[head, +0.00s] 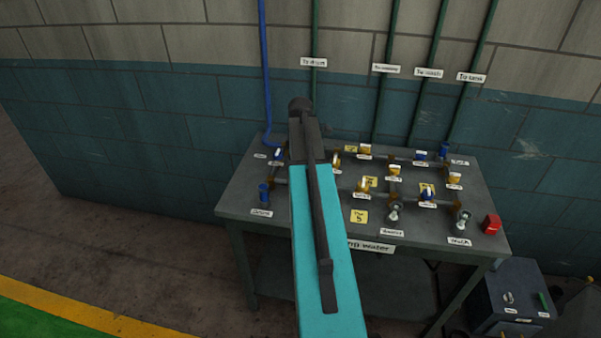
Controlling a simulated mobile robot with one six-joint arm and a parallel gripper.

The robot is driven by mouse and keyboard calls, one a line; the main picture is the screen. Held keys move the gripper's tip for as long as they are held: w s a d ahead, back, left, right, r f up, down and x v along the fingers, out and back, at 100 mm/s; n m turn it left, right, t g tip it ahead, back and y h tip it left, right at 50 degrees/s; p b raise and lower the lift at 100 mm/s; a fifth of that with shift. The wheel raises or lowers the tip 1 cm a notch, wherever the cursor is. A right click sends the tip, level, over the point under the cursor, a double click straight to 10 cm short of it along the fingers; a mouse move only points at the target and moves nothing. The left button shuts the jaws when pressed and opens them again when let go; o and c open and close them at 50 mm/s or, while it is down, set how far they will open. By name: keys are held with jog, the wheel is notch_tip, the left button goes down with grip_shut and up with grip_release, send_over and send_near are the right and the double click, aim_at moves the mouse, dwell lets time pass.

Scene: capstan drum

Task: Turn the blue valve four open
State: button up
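Several small valves stand on pipework on a grey table. Blue ones show at the left rear (278,154), the left front (263,192), the right rear (420,155), the far right rear (444,150) and the right middle (427,192). The right middle one has yellow beside or behind it. The labels are too small to read, so I cannot tell which is valve four or how its handle stands. My turquoise and dark arm rises across the middle and hides part of the table.
The table (235,205) stands by a wall with green pipes (380,110) and a blue pipe (265,80). Yellow valves (362,185), a yellow tag marked 5 (359,216) and a red block (491,223) are on it. A dark box (512,297) stands at lower right. Floor at left is clear.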

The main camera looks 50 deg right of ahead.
dwell(0.3)
jog(key=o, duration=1)
jog(key=shift+o, duration=0.2)
jog(key=shift+r, duration=0.1)
notch_tip(320, 180, up, 14)
jog(key=b, duration=0.3)
jog(key=shift+f, duration=0.2)
dwell(0.5)
